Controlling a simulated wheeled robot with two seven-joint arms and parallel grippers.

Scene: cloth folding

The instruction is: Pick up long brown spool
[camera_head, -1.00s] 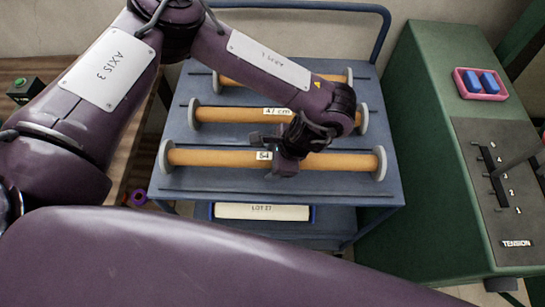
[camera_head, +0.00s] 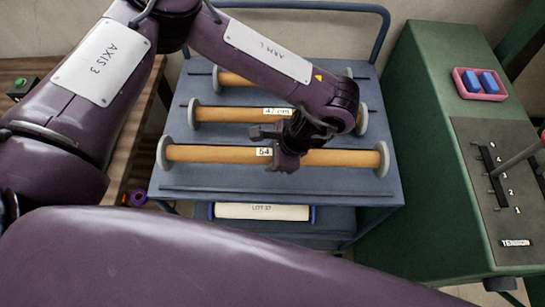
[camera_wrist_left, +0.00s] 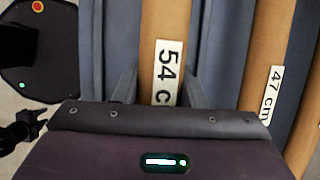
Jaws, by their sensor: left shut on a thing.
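The long brown spool (camera_head: 215,154), with grey end discs and a label reading 54, is the front one of three on the blue cart. My left gripper (camera_head: 285,160) is at its middle, just right of the label. In the left wrist view the spool (camera_wrist_left: 165,25) runs between the two fingers (camera_wrist_left: 160,88), one on each side, and the gripper is shut on it. The picture does not clearly show a gap between the spool and the cart top.
A spool labelled 47 cm (camera_head: 235,114) lies just behind, and a shorter one (camera_head: 235,79) behind that. The blue cart (camera_head: 180,190) has a rear handle rail. A green machine (camera_head: 425,130) stands at the right with a pink tray (camera_head: 480,71). A wooden bench is at the left.

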